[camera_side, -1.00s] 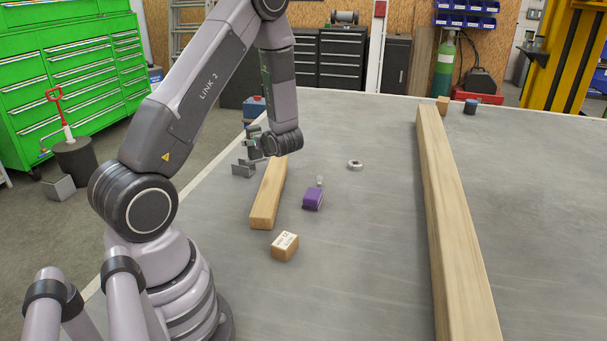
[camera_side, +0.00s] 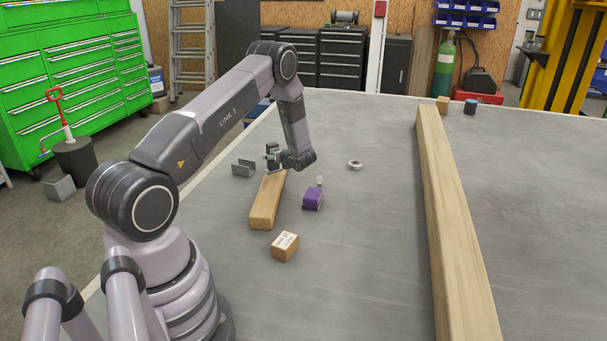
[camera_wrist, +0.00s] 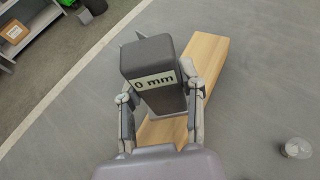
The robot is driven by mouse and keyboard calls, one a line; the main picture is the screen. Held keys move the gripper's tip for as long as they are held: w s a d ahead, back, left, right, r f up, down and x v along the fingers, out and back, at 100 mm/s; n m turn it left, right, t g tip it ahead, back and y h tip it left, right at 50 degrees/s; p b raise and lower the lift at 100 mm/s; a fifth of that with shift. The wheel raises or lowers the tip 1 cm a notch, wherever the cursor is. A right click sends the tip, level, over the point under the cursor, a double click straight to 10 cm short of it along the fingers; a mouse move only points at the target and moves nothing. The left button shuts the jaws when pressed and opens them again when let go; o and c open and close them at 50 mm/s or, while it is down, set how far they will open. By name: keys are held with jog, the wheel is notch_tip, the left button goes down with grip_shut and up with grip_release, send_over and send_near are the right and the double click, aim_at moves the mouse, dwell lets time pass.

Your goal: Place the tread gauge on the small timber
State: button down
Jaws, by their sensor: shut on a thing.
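The small timber (camera_side: 267,206) is a pale wooden beam lying on the grey table in the side view. It also shows in the wrist view (camera_wrist: 205,60), running beneath my gripper. My gripper (camera_wrist: 161,98) is shut on a dark grey block with a "0 mm" label, which I take as the tread gauge (camera_wrist: 150,54). In the side view my gripper (camera_side: 271,165) is at the far end of the small timber. The gauge is over the timber in the wrist view; I cannot tell whether they touch.
A purple block (camera_side: 312,201) and a small labelled wooden block (camera_side: 285,248) lie near the timber. A metal bracket (camera_side: 243,169) stands left of its far end. A metal ring (camera_side: 355,165) lies to the right. A long timber (camera_side: 450,210) crosses the table.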

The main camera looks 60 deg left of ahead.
jog(key=shift+f, duration=0.85)
jog(key=c, duration=0.7)
grip_release()
jog(key=shift+f, duration=0.15)
jog(key=shift+o, duration=0.2)
